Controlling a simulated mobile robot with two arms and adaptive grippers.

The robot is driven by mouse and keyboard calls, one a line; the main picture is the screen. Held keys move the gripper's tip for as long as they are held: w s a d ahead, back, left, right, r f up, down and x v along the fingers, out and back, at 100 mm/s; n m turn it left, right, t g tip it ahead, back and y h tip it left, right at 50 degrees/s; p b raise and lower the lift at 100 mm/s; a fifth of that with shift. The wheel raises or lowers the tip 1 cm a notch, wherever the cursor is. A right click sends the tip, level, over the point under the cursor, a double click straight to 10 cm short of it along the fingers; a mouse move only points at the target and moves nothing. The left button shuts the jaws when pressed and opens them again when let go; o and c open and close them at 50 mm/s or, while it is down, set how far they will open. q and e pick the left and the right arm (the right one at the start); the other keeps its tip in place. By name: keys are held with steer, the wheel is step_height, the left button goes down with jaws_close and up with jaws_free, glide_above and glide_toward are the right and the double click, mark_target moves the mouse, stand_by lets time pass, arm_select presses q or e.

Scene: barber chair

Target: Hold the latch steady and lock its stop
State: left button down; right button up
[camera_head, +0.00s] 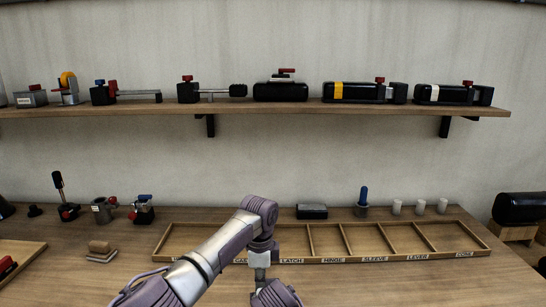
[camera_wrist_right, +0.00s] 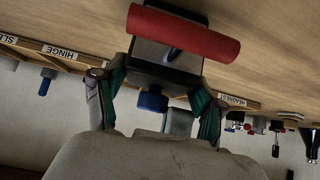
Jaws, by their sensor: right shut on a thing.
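The latch is a black block (camera_wrist_right: 166,60) with a thick red cylinder (camera_wrist_right: 184,34) across it and a blue knob (camera_wrist_right: 152,101), in the right wrist view. I take the blue knob to be its stop. My right gripper (camera_wrist_right: 158,82) is shut on the block, its green-padded fingers at either side. The blue knob shows between the fingers. The latch and right gripper are outside the head view.
A shallow wooden tray (camera_head: 330,226) with labelled compartments lies on the workbench (camera_head: 75,285). Behind it stand a black block (camera_head: 312,211), a blue-topped part (camera_head: 363,198) and white cylinders (camera_head: 420,206). A wall shelf (camera_head: 270,106) holds several devices. The bench's left middle is partly clear.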

arm_select(q)
steer(key=r, duration=0.4)
steer(key=shift+d+r, duration=0.25)
steer(key=shift+r, duration=0.1)
steer(key=shift+a+r, duration=0.15)
steer(key=shift+r, duration=0.45)
steer(key=shift+s+a+f, duration=0.1)
steer(key=shift+a+f, duration=0.05)
steer(key=shift+f, duration=2.9)
